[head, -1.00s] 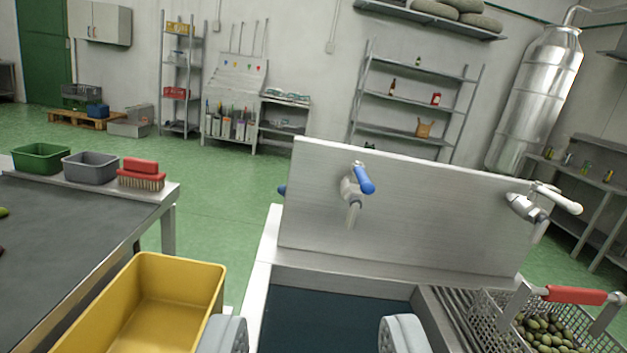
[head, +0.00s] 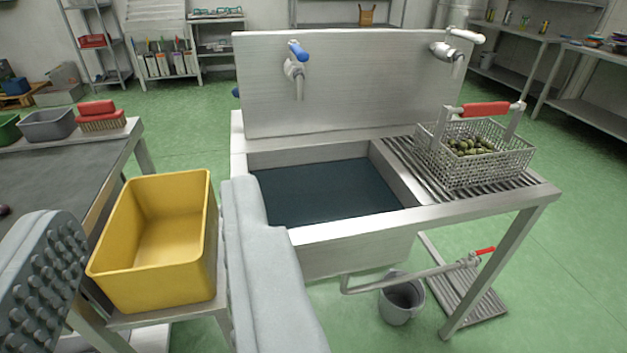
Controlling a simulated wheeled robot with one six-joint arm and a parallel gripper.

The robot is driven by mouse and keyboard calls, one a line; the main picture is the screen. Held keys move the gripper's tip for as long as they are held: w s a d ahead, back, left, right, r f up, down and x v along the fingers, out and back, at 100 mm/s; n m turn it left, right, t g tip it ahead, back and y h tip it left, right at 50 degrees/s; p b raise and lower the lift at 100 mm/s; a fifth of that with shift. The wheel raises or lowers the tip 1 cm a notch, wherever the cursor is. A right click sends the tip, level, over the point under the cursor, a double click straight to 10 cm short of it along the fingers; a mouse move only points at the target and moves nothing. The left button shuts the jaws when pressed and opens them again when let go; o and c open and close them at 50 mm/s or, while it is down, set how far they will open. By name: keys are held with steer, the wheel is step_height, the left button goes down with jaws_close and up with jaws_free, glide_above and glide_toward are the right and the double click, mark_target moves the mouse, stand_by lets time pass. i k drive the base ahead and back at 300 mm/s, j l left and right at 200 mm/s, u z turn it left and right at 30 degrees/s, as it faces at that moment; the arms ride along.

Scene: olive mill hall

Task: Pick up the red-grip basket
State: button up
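The red-grip basket (head: 485,170) is a grey perforated metal basket with a red grip on its raised handle. It holds several green olives and stands upright on the ribbed drainboard, right of the sink basin. My gripper (head: 150,255) shows as two grey padded fingers, one at the lower left and one at the lower middle. The fingers are wide apart, with nothing held between them. The gripper is well to the left of the basket and apart from it. The yellow bin seen between the fingers stands beyond them.
The steel sink (head: 325,240) has a tall back panel with a blue-handled tap (head: 298,50) and a white-handled tap (head: 450,48). A yellow bin (head: 150,285) stands left of it. A grey bucket (head: 402,300) and a red-handled drain pipe are below. Green floor is clear at right.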

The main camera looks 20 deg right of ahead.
mark_target(468, 163)
steer(key=z, duration=1.25)
